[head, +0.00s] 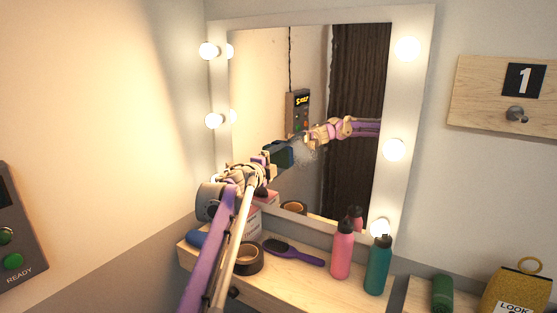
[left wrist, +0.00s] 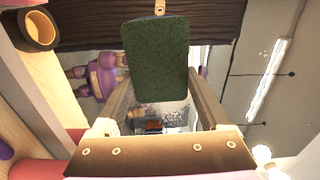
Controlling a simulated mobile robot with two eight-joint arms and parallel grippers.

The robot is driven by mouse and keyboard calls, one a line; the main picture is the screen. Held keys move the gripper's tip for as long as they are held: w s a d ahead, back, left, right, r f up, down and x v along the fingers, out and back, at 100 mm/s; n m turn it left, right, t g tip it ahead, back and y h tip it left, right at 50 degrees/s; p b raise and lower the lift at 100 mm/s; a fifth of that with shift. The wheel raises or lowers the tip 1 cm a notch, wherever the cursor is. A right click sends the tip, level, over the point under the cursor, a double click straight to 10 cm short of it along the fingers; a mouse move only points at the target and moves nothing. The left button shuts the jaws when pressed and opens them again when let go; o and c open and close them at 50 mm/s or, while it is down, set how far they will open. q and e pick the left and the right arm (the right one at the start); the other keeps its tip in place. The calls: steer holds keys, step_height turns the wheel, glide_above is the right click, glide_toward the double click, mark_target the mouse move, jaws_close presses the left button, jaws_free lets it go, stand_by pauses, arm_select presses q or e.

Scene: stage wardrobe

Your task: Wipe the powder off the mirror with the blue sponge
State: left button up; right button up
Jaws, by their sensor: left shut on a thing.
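The mirror (head: 270,60) stands upright in a white frame above the shelf. A grey speckled powder patch (head: 307,156) is on its glass, right of the sponge; powder also shows in the left wrist view (left wrist: 178,108). My left gripper (head: 262,168) is shut on the dark blue sponge (head: 271,158) and holds it at the glass. The sponge's dark green face (left wrist: 157,60) fills the space between the fingers in the left wrist view. I cannot tell whether it touches the glass. The arm's reflection shows beyond it. My right gripper is not in view.
The shelf (head: 290,273) under the mirror holds a roll of dark tape (head: 249,259), a purple hairbrush (head: 293,252), a pink bottle (head: 342,250), a teal bottle (head: 378,266) and a blue object (head: 196,238). Lit bulbs (head: 394,150) line the mirror frame.

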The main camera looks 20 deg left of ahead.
arm_select(q)
steer(key=shift+w+d+p, duration=0.1)
steer(key=shift+w+p, duration=0.2)
steer(key=shift+w, duration=0.3)
